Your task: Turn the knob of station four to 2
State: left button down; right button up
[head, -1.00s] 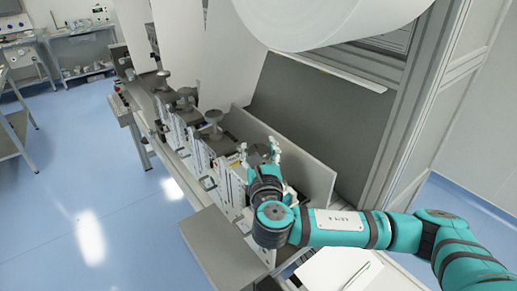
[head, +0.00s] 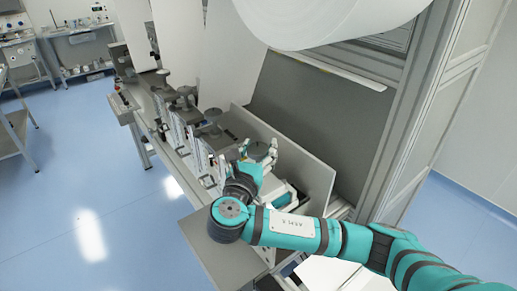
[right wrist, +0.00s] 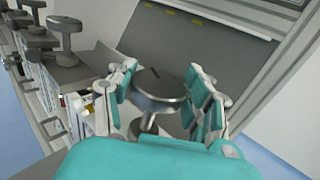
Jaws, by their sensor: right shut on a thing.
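The knob of station four (head: 258,150) is a round dark grey disc on a short stem, the nearest of a row of similar knobs. In the right wrist view the knob (right wrist: 158,90) sits between the two finger pads, with a short dark mark near its far edge. My right gripper (head: 260,154) is shut on the knob, its teal and white fingers on opposite sides. The right gripper (right wrist: 163,95) also shows in the right wrist view. I cannot read any scale or number at the knob. My left gripper is not in view.
Other knobs (head: 210,128) stand in a row to the left along the machine. A grey upright plate (head: 310,178) is close on the right of my gripper. A large white roll (head: 330,20) hangs above. Blue floor (head: 110,190) is clear on the left.

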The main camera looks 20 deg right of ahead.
jog(key=o, duration=1.1)
jog(key=shift+o, duration=0.2)
jog(key=shift+s+a, duration=0.1)
jog(key=v, duration=1.2)
jog(key=shift+f, duration=0.1)
